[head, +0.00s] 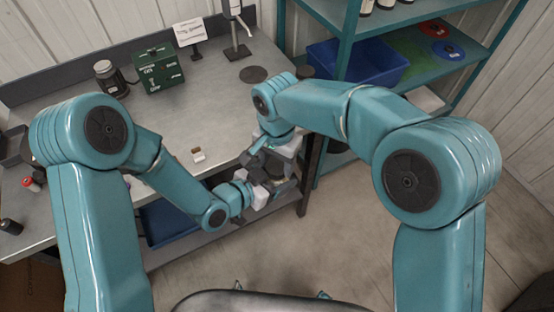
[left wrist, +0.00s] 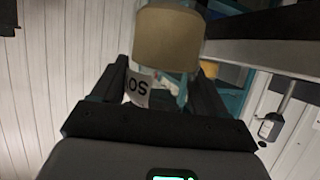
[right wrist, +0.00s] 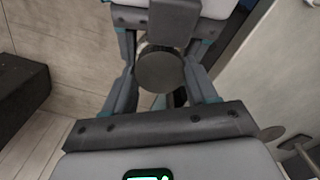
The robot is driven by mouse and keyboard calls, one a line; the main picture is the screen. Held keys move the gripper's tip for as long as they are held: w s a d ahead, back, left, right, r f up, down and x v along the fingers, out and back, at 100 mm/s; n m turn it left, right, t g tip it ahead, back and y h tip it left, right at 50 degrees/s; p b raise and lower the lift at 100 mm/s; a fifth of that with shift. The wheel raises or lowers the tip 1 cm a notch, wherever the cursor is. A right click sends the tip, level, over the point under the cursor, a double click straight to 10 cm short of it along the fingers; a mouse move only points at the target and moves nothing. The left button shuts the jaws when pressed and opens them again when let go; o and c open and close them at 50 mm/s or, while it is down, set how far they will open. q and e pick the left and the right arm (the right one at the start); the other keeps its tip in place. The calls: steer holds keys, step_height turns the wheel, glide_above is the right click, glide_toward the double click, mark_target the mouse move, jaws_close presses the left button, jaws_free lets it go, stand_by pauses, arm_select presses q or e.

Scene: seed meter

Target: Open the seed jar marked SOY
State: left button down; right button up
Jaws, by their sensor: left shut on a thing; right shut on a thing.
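The SOY jar shows in the left wrist view as a tan body (left wrist: 168,40) with a white label (left wrist: 138,90), whose letters S and O appear upside down. My left gripper (left wrist: 159,72) is shut on the jar body, one finger on each side. In the right wrist view a dark round lid (right wrist: 161,72) lies between the fingers of my right gripper (right wrist: 158,58), which is shut on it. In the head view both grippers meet in front of the bench edge, hiding most of the jar. I cannot tell whether lid and body are apart.
The grey bench (head: 215,113) holds a dark jar-like device (head: 109,78), a green box (head: 158,70), a card on a stand (head: 189,33) and a small brown-and-white item (head: 198,155). A teal shelf with a blue bin (head: 357,62) stands at the right. The floor in front is clear.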

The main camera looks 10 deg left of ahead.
steer(key=n, duration=0.4)
steer(key=o, duration=1.2)
steer(key=shift+c, duration=0.2)
steer(key=shift+r, duration=0.1)
step_height(320, 180, up, 5)
steer(key=shift+f, duration=0.2)
steer(key=shift+c, duration=0.4)
step_height(320, 180, up, 3)
steer(key=shift+r+m, duration=0.1)
steer(key=shift+m, duration=0.6)
steer(key=shift+f, duration=4)
